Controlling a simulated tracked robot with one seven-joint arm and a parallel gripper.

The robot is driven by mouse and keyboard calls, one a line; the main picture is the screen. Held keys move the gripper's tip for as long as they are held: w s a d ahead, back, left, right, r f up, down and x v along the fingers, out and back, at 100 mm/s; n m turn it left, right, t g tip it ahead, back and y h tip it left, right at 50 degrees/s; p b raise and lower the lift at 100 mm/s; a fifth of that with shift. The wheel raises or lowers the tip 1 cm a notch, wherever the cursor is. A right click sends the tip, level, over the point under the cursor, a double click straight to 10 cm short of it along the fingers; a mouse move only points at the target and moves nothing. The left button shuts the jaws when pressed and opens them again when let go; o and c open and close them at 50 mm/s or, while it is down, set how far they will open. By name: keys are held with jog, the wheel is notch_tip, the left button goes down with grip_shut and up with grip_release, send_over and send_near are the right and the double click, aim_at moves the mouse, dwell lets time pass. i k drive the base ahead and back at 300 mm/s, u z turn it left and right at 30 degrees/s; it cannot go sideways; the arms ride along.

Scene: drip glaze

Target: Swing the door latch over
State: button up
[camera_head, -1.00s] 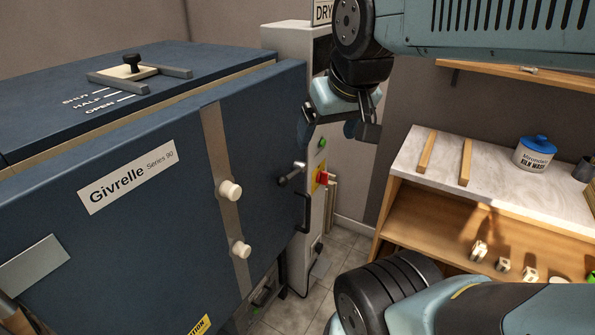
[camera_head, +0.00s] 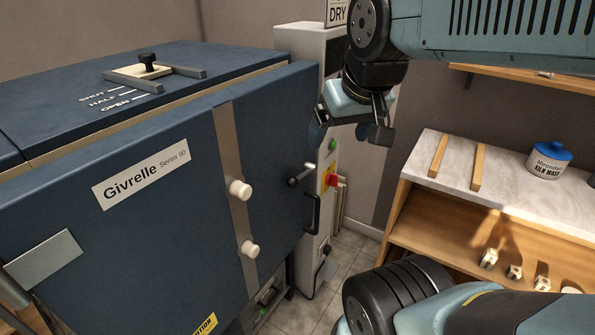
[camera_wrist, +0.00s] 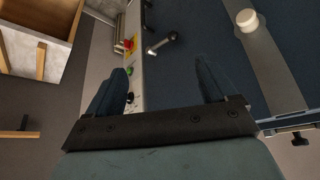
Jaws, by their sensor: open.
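The door latch (camera_head: 301,174) is a short metal lever with a dark ball end on the right side of the blue kiln door (camera_head: 185,195). In the wrist view the latch (camera_wrist: 161,44) lies beyond the fingers, near the door's edge. My gripper (camera_head: 346,127) hangs above and to the right of the latch, apart from it. In the wrist view its two fingers (camera_wrist: 160,85) are spread wide with nothing between them.
A black door handle (camera_head: 312,212) sits just below the latch. Two white knobs (camera_head: 240,189) stick out of the door. A grey control cabinet with a red switch (camera_head: 331,181) stands close behind. A shelf unit (camera_head: 455,190) is at right, with bare floor (camera_head: 345,260) between.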

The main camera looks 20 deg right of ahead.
aim_at(292, 181)
jog(key=k, duration=1.65)
jog(key=u, duration=0.9)
jog(key=i, duration=1.55)
jog(key=z, duration=0.9)
